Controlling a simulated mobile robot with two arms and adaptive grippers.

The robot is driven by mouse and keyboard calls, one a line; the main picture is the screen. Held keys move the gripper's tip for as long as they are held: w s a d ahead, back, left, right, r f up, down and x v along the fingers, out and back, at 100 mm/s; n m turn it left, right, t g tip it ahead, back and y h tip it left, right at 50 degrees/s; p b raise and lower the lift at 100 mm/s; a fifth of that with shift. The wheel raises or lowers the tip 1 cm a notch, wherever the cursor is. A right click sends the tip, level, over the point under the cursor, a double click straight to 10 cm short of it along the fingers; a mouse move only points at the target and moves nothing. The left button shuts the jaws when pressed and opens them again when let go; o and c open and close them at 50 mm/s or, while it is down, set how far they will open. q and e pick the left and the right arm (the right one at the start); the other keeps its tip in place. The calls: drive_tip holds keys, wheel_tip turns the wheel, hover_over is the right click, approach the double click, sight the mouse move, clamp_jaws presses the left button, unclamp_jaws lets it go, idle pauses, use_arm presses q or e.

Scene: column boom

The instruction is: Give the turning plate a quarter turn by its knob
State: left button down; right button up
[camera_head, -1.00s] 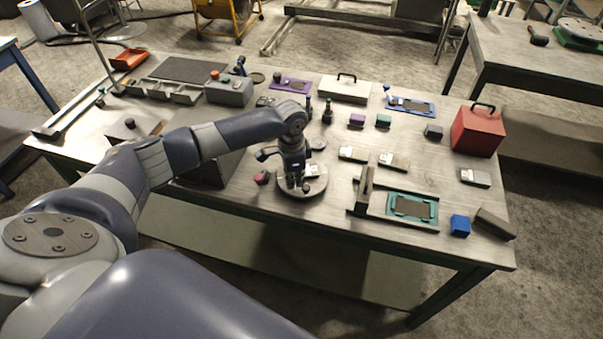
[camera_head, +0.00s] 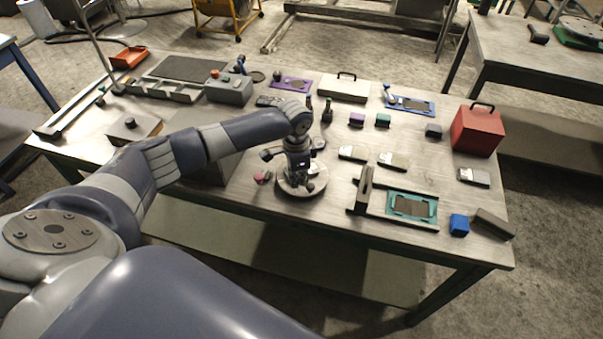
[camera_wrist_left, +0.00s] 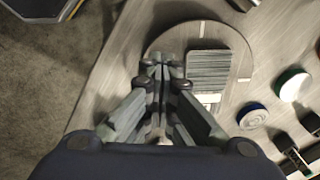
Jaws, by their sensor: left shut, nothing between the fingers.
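The turning plate (camera_head: 285,187) is a round grey disc near the front middle of the table. It also shows in the left wrist view (camera_wrist_left: 200,35), with a grey ribbed block (camera_wrist_left: 208,70) and pale marks on top. My left gripper (camera_head: 304,186) points down over the plate. In the left wrist view its fingertips (camera_wrist_left: 162,62) are together, over the plate beside the ribbed block, with nothing between them. I cannot make out the knob for certain; the fingers may hide it. Whether the fingers touch the plate or knob cannot be told. My right gripper is out of view.
A pink piece (camera_head: 262,177) lies just left of the plate. To the right are a dark upright block (camera_head: 364,187) and a teal frame (camera_head: 411,207). Small pale blocks (camera_head: 353,153) lie behind.

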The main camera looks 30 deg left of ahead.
sight(306, 193)
use_arm(q)
drive_tip(key=s+f, duration=0.1)
drive_tip(key=s+d+f, duration=0.1)
drive_tip(key=shift+f+g, duration=0.4)
drive_tip(key=shift+w+f, duration=0.15)
drive_tip(key=shift+w, duration=0.25)
drive_tip(key=shift+w+d+p, duration=0.1)
drive_tip(key=shift+d+p, duration=0.15)
drive_tip(key=shift+p, duration=0.1)
drive_tip(key=shift+w+r, duration=0.2)
drive_tip(key=shift+w+d, duration=0.2)
drive_tip(key=shift+d, duration=0.1)
drive_tip(key=shift+w, duration=0.1)
drive_tip(key=shift+w+d, duration=0.15)
